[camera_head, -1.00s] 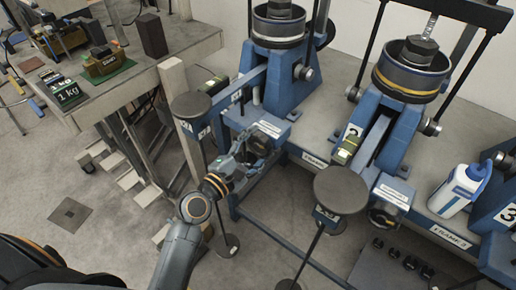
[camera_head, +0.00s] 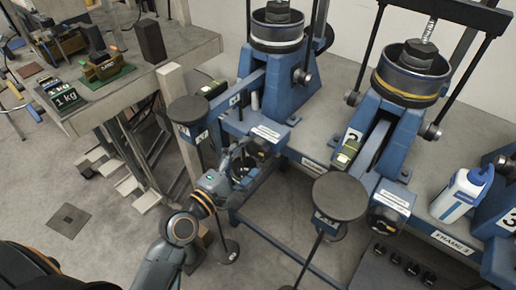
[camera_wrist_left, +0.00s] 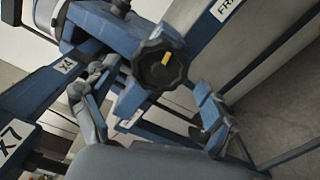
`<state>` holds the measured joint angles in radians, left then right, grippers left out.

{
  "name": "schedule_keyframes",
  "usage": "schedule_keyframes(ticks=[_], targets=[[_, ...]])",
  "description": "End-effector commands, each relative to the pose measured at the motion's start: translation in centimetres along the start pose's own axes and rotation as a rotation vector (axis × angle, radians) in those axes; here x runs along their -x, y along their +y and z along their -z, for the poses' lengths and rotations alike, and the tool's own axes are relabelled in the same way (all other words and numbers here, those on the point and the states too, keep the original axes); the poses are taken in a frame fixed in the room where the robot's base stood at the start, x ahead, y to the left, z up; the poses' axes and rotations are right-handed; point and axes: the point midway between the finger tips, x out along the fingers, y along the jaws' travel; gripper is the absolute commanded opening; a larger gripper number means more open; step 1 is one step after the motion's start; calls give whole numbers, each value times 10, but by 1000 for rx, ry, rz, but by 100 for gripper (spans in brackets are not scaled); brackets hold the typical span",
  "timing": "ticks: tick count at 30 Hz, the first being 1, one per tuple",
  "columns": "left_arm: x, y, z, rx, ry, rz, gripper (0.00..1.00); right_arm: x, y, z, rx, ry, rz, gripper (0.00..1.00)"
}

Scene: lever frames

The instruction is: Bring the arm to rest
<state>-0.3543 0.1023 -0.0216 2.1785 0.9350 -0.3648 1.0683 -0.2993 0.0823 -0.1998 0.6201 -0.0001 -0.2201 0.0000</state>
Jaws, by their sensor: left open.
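My left gripper (camera_head: 243,164) is open and empty, just in front of the leftmost blue lever frame (camera_head: 262,92). In the left wrist view my gripper (camera_wrist_left: 154,82) has its two fingers spread to either side of a black knob (camera_wrist_left: 162,64) with a yellow mark. The fingers look apart from the knob. In the head view the knob (camera_head: 258,149) is partly hidden by the gripper. My left arm (camera_head: 180,228) comes up from the lower left. My right gripper is not in view.
A second lever frame (camera_head: 393,140) and a white-and-blue bottle (camera_head: 460,195) stand to the right. A workbench (camera_head: 150,75) is at the upper left.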

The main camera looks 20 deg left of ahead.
Motion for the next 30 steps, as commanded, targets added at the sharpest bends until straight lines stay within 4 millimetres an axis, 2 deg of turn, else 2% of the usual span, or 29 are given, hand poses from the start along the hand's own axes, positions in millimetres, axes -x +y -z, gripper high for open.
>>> schedule_keyframes(ticks=[6, 23, 26, 29, 30], targets=[[21, -1, 0, -1, 0, 1, 85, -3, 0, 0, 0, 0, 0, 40], [22, -4, 2, -7, 5, 9, 85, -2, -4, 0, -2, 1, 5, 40], [19, -29, 13, -53, 31, 59, 85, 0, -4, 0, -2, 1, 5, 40], [18, -80, 35, -156, 73, 166, 85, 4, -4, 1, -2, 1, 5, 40], [19, -106, 45, -211, 88, 224, 85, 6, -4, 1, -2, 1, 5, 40]])
